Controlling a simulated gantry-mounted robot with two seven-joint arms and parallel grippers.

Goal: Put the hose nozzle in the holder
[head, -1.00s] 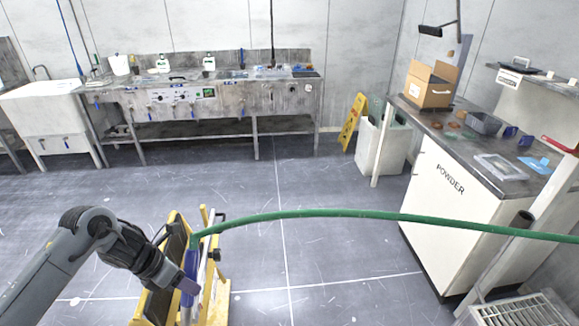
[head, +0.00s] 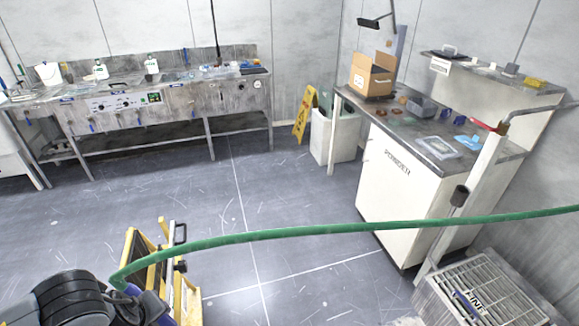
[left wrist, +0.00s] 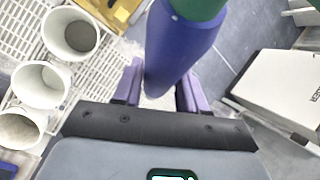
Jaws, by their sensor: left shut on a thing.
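The hose nozzle (left wrist: 180,48) is a blue-purple tapered piece on the end of a green hose (head: 330,228). My left gripper (left wrist: 157,92) is shut on it, with the nozzle between its purple fingers in the left wrist view. In the head view the left gripper (head: 150,308) is at the bottom left, and my arm hides most of the nozzle. A short dark tube (head: 460,195) on a pale post at the right looks like the holder; its inside cannot be seen. My right gripper is not in view.
The hose arches across to the right edge. A yellow-framed stand (head: 190,300) is close beside my left gripper. A white POWDER cabinet (head: 400,195) and a slatted grey grate (head: 490,290) are at the right. White cups (left wrist: 70,33) stand on a white grid. The middle floor is clear.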

